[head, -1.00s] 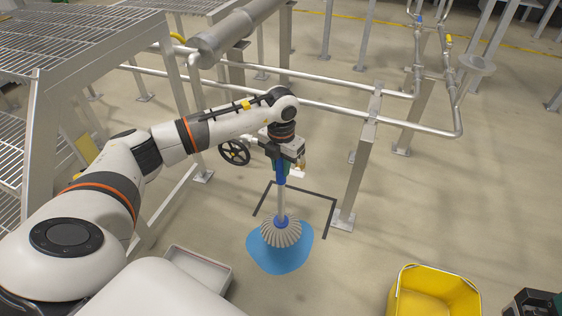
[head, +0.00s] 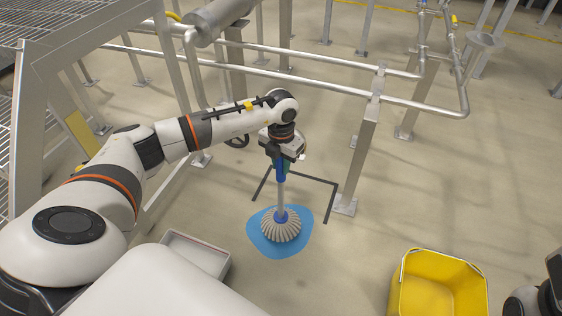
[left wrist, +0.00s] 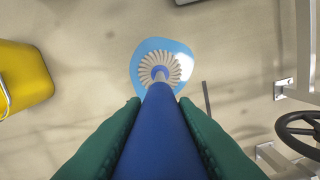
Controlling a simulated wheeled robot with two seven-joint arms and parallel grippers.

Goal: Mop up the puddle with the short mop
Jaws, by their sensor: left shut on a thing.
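The short mop has a blue-and-silver handle (head: 281,192) and a pale, round, stringy head (head: 281,229). My left gripper (head: 282,163) is shut on the upper part of the handle, and the mop stands nearly upright. In the left wrist view, the green fingers flank the blue handle (left wrist: 160,130). The blue puddle (head: 280,252) lies on the floor under the mop head. It shows as a rim around the head, also in the left wrist view (left wrist: 139,72). The head looks to be on the puddle.
A yellow bucket (head: 440,254) stands at the lower right. A shallow grey tray (head: 208,260) lies left of the puddle. A steel post (head: 360,160) and pipes stand behind. A dark marked corner (head: 331,205) is on the floor. Floor between puddle and bucket is clear.

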